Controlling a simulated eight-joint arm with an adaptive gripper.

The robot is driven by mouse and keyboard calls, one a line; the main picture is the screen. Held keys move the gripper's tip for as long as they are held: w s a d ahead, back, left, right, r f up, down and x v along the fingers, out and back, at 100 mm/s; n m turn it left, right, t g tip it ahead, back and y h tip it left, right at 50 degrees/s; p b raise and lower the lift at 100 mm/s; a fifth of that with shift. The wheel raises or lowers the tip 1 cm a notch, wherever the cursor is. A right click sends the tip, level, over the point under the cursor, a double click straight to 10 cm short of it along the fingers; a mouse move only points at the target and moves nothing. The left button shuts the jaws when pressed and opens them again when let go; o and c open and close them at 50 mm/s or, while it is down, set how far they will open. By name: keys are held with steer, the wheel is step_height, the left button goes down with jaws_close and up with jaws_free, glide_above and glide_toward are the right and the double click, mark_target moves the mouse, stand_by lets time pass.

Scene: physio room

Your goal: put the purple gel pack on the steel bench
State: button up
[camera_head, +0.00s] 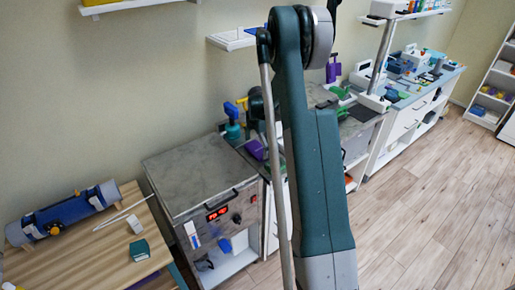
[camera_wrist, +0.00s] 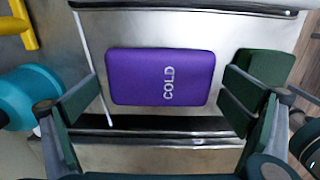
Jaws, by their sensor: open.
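The purple gel pack (camera_wrist: 140,75), marked COLD, lies flat on a pale, metallic-looking surface in the wrist view. My gripper (camera_wrist: 162,88) is open, with one finger left of the pack and one right of it; whether they touch it is unclear. In the head view a small purple patch (camera_head: 256,149), likely the pack, shows left of my arm. A grey-topped steel unit (camera_head: 200,172) with a red display stands left of it; I cannot tell whether this is the steel bench. My arm hides much of the middle of the head view.
A teal object (camera_wrist: 25,95) and a yellow bar (camera_wrist: 20,28) are left of my gripper. A dark green block (camera_wrist: 266,66) sits close by the right finger. A wooden table (camera_head: 95,255) with a blue roll (camera_head: 70,212) is at left. The steel unit's top looks clear.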

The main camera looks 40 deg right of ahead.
mark_target(257, 148)
steer(key=shift+r, duration=0.15)
step_height(257, 148, up, 12)
steer(key=shift+p, duration=0.3)
stand_by(0.4)
stand_by(0.5)
